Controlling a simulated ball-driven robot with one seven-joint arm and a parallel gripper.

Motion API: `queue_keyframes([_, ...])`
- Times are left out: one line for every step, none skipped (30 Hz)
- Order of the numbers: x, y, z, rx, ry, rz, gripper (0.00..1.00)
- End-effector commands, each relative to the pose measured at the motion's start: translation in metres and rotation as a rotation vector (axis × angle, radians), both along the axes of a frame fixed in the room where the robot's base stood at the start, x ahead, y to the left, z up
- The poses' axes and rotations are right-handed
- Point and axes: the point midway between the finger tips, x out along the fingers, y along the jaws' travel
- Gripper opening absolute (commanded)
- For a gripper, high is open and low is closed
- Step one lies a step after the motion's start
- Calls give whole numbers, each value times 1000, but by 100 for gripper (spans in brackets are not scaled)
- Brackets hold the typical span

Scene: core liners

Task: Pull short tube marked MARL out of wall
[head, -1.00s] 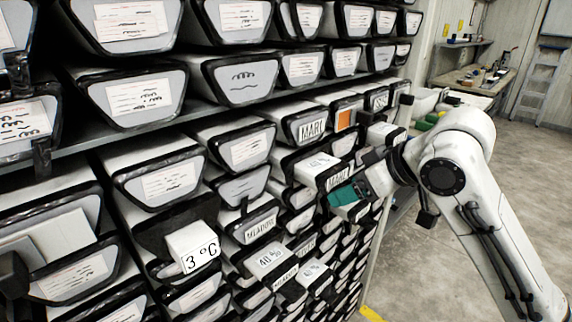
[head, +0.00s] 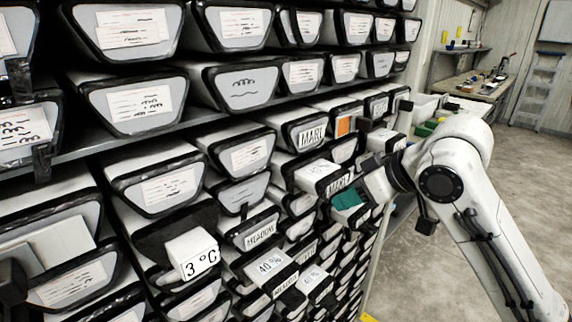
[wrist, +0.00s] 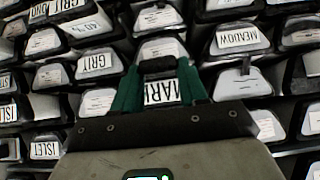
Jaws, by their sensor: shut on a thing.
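The short tube marked MARL (head: 318,172) is a pale tube with a black-rimmed end, jutting out from the rack wall in the head view. Its MARL label (wrist: 160,92) shows between the green fingers in the wrist view, partly covered by them. My gripper (head: 347,198) has green fingertips and is shut on this tube's front end. The gripper also shows in the wrist view (wrist: 158,88). Another end marked MARL (head: 312,135) sits above it in the rack. The back of the short tube is hidden inside the wall.
Other tubes crowd close around, including one marked MEADOW (head: 260,235), a 40 % tube (head: 270,265) and a 3 °C box (head: 193,252) that juts out. Open floor (head: 530,200) lies to the right, with a workbench (head: 475,88) at the back.

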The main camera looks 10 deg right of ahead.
Motion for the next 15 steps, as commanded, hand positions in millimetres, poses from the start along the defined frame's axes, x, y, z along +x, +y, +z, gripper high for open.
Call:
queue_keyframes([0,0,0,0,0,0,6])
queue_keyframes([0,0,0,0,0,0,3])
queue_keyframes([0,0,0,0,0,0,0])
queue_keyframes([0,0,0,0,0,0,0])
queue_keyframes([0,0,0,0,0,0,0])
queue_keyframes([0,0,0,0,0,0,0])
queue_keyframes([0,0,0,0,0,0,0])
queue_keyframes([0,0,0,0,0,0,0])
queue_keyframes([0,0,0,0,0,0,0])
queue_keyframes([0,0,0,0,0,0,0])
queue_keyframes([0,0,0,0,0,0,0])
queue_keyframes([0,0,0,1,0,-1,0])
queue_keyframes([0,0,0,1,0,-1,0])
queue_keyframes([0,0,0,1,0,-1,0])
queue_keyframes([1,0,3,3,-9,-1,0])
